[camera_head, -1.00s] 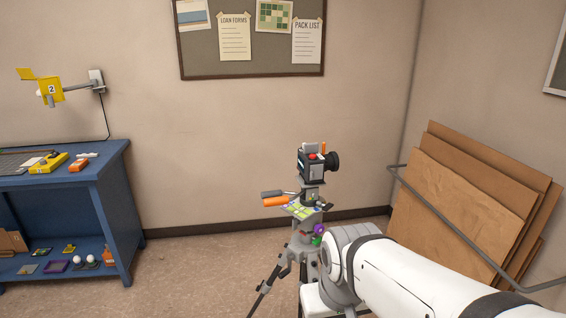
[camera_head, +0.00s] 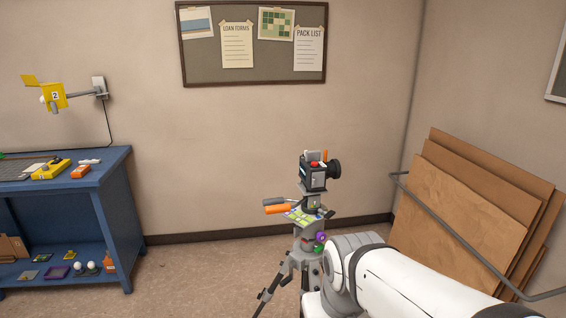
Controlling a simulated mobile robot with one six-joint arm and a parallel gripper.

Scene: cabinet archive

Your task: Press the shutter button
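A small dark camera (camera_head: 313,174) with a black lens pointing right sits upright on a grey tripod (camera_head: 303,252), in the middle of the head view. A small red part and an orange part show on its top; I cannot tell which is the shutter button. An orange-gripped pan handle (camera_head: 277,208) sticks out left below the camera. My white arm reaches in from the lower right, and its grey joint is in front of the tripod's lower right side. My gripper is not visible in this view.
A blue bench (camera_head: 110,183) with small items stands at the left, below a yellow wall lamp (camera_head: 54,95). Brown boards (camera_head: 460,220) lean at the right behind a grey rail (camera_head: 450,250). A notice board (camera_head: 255,75) hangs behind. Floor between bench and tripod is clear.

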